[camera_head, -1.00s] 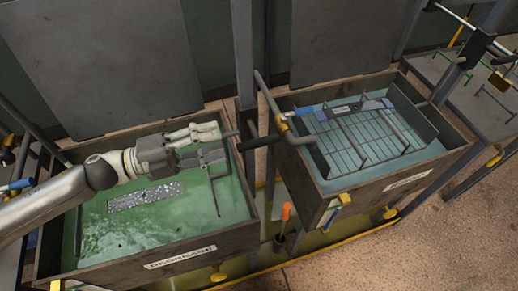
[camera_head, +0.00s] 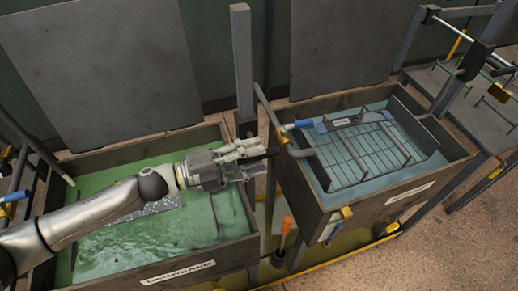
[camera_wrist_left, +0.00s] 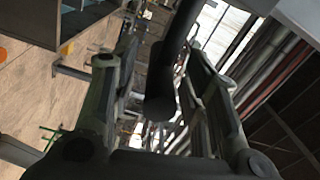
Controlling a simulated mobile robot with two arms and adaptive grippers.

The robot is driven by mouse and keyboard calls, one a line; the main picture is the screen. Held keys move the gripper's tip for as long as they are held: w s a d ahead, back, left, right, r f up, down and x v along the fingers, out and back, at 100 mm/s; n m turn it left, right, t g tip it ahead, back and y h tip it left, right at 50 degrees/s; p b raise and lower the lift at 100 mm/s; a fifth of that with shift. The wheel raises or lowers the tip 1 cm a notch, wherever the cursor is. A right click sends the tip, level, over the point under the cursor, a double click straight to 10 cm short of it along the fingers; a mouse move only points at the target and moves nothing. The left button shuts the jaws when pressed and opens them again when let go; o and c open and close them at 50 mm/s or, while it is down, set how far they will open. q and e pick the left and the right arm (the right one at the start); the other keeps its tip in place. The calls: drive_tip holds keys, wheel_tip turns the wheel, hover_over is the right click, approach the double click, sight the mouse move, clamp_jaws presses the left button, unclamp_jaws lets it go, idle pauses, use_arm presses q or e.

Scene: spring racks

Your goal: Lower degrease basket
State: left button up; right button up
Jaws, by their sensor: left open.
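The degrease tank (camera_head: 190,269) is a dark box of green liquid, with its label on the front wall. A perforated metal piece (camera_head: 158,205) shows at the liquid surface, partly hidden by my left arm; I cannot tell whether the basket is under it. My left gripper (camera_head: 264,158) is open at the tank's right wall, beside a black lever handle (camera_head: 271,152). In the left wrist view the black handle (camera_wrist_left: 161,90) lies between the spread fingers, and neither finger is clearly seen pressing on it. My right gripper is not in view.
A second tank (camera_head: 375,207) of bluish liquid stands to the right, with a wire rack (camera_head: 365,150) in it. A grey post (camera_head: 242,60) rises behind.

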use_arm(q)
drive_tip(key=shift+x, duration=0.85)
drive_tip(key=shift+c, duration=0.3)
clamp_jaws()
